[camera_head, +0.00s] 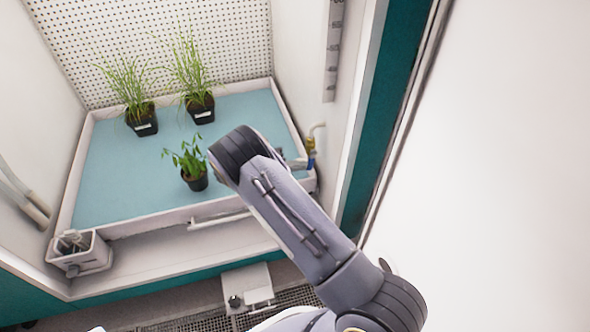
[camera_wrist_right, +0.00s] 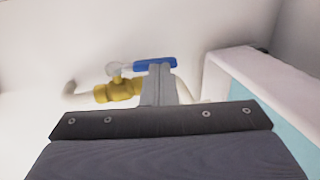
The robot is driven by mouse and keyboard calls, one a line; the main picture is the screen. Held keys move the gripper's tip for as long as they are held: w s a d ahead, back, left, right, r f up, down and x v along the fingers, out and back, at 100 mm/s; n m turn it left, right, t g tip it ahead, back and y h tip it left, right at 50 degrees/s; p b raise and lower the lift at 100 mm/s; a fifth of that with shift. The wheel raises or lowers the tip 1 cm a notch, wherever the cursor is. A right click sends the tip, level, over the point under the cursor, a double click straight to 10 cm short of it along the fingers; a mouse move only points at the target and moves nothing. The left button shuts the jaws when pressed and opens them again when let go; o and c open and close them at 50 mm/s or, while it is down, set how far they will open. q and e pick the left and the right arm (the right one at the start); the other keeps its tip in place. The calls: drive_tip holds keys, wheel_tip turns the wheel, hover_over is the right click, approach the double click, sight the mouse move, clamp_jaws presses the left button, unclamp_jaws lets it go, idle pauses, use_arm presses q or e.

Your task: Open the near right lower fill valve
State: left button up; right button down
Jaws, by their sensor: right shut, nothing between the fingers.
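The fill valve has a brass body (camera_wrist_right: 118,91) on a pale pipe against the white wall, with a blue lever (camera_wrist_right: 155,63) above it. The lever looks roughly in line with the body in the right wrist view. In the head view the valve (camera_head: 311,147) is small at the tray's right edge, partly hidden by my right arm. My right gripper (camera_wrist_right: 159,72) is shut and empty. Its fingertips overlap the lever in the wrist view; I cannot tell whether they touch it. In the head view the gripper (camera_head: 298,163) is beside the valve. My left gripper is not in view.
A white-rimmed tray (camera_head: 160,217) with a blue surface fills the chamber floor and carries several potted plants (camera_head: 194,180). Its rim (camera_wrist_right: 232,60) stands right of the gripper. A grey-white box (camera_head: 80,257) is at the front left corner. The teal door frame (camera_head: 372,130) stands at the right.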

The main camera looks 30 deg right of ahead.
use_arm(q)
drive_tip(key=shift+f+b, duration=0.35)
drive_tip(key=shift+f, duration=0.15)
use_arm(e)
drive_tip(key=shift+s+d+f, duration=0.15)
drive_tip(key=shift+d+f, duration=0.25)
drive_tip(key=shift+d, duration=0.05)
drive_tip(key=shift+a, duration=0.1)
